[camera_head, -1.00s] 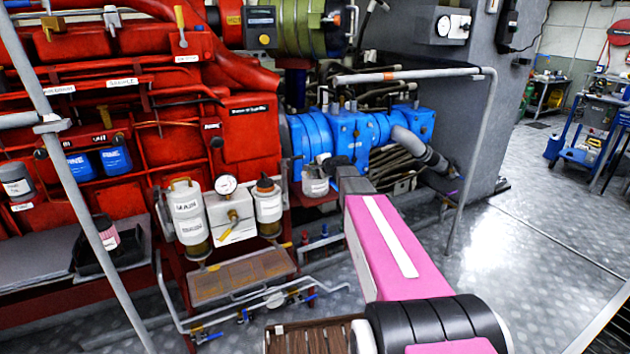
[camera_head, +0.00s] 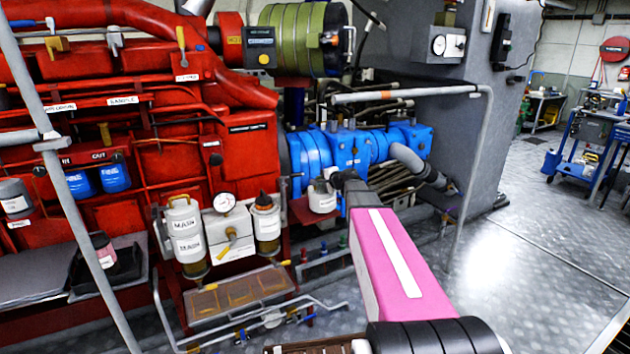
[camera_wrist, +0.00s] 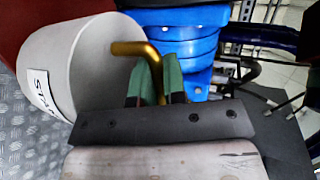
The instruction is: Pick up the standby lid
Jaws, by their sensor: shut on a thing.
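The standby lid (camera_head: 321,197) is a white cylinder, seen in front of the blue pump housing. In the wrist view the lid (camera_wrist: 75,75) is large at the left, lying sideways in the picture, with a partly seen label starting "STA". A bent gold handle (camera_wrist: 133,48) sticks out of its top. My gripper (camera_wrist: 153,80) has its green-padded fingers closed on this handle. In the head view my gripper (camera_head: 334,175) is at the lid's upper right, its fingers small and partly hidden. I cannot tell whether the lid touches the red ledge below it.
Left of the lid stand a white canister marked MAIN (camera_head: 184,235) and a black-topped canister (camera_head: 266,225), with a gauge box (camera_head: 228,232) between. A brown tray (camera_head: 238,291) lies below them. A grey rail (camera_head: 471,165) rises at the right, with open floor (camera_head: 530,260) beyond.

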